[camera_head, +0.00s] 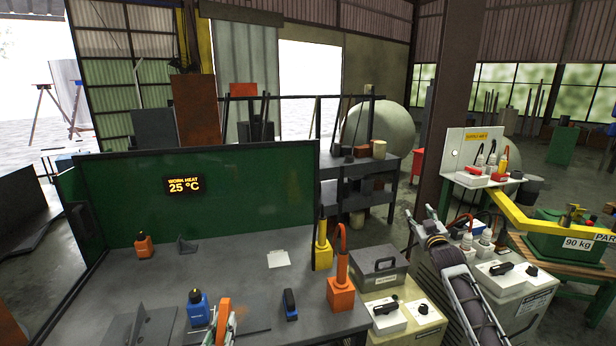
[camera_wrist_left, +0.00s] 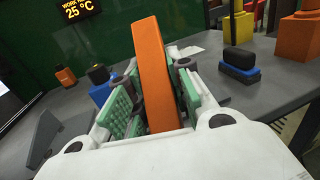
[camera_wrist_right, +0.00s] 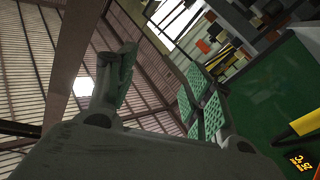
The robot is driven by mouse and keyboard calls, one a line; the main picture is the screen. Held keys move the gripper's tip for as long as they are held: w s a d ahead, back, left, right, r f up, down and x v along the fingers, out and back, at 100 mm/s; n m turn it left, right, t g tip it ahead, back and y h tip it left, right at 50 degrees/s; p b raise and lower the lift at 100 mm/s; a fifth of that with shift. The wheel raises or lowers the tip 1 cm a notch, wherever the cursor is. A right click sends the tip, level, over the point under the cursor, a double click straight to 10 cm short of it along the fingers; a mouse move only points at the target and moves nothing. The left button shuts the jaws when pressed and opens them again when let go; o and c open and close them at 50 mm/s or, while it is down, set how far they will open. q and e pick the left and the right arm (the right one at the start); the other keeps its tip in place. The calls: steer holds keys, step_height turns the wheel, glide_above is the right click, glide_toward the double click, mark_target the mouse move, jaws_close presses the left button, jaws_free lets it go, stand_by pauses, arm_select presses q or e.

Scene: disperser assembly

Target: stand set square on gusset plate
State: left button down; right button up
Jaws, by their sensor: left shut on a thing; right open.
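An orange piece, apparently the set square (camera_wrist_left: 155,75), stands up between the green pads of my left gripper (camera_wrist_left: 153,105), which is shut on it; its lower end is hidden. In the head view the orange piece (camera_head: 223,318) shows above the bench near its front edge, with my left gripper (camera_head: 217,332) partly cut off. A grey plate with an upright rib, apparently the gusset plate (camera_head: 146,326), lies on the bench to the left; it also shows in the left wrist view (camera_wrist_left: 62,132). My right gripper (camera_wrist_right: 155,85) is open and empty, raised right of the bench.
A blue-bodied bottle (camera_head: 198,309) stands between plate and gripper. A blue block with a black top (camera_head: 290,304) and an orange block with a hook (camera_head: 341,290) stand to the right. A green screen (camera_head: 220,205) closes the back. The bench middle (camera_head: 240,270) is mostly free.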

steer(key=s+f+g, duration=0.2)
steer(key=s+f, duration=0.3)
steer(key=f, duration=0.8)
steer(key=s+a+f+g, duration=0.15)
steer(key=s+f, duration=0.25)
steer(key=f, duration=1)
steer(key=s+f+g, duration=0.3)
steer(key=s+f, duration=0.2)
steer(key=f, duration=0.8)
steer(key=s+a+f+g, duration=0.1)
steer(key=s+f+g, duration=0.3)
steer(key=s+f, duration=1.6)
steer(key=s+a+f+g, duration=0.1)
steer(key=s+f, duration=0.4)
steer(key=s, duration=0.8)
steer(key=s+a+f+g, duration=0.1)
steer(key=s+f+g, duration=0.2)
steer(key=s, duration=1.1)
steer(key=s+a+f+g, duration=0.2)
steer(key=s+f+g, duration=0.1)
steer(key=s+f, duration=0.6)
steer(key=s, duration=0.4)
steer(key=shift+s+f+m+y, duration=0.25)
steer(key=shift+s+m+y, duration=0.05)
steer(key=shift+m, duration=0.1)
steer(key=shift+s, duration=0.1)
